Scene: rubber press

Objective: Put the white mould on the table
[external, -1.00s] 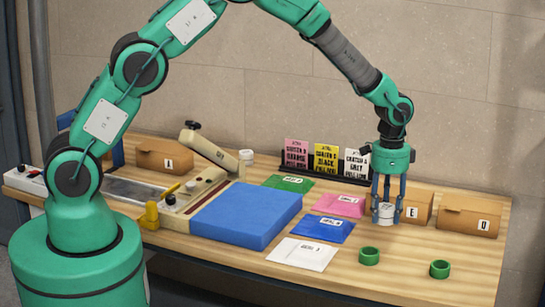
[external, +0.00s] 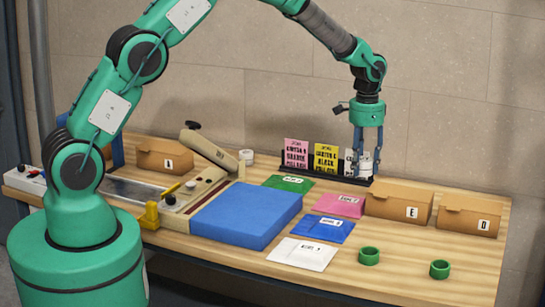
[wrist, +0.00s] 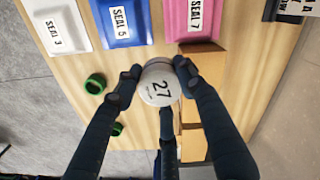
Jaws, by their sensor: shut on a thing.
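The white mould (wrist: 160,88) is a short round piece marked 27, seen in the wrist view between the fingers of my gripper (wrist: 160,72). In the external view my gripper (external: 367,172) is shut on the white mould (external: 366,165) and holds it raised, in line with the right end of the card rack. The fingers partly cover the mould there.
Box E (external: 399,203) and box D (external: 469,215) stand at the right. Two green rings (external: 369,256) (external: 440,269) lie near the front. Pink (external: 337,206), blue (external: 320,229) and white (external: 302,254) packets lie left of them. A blue block (external: 247,213) is mid-table.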

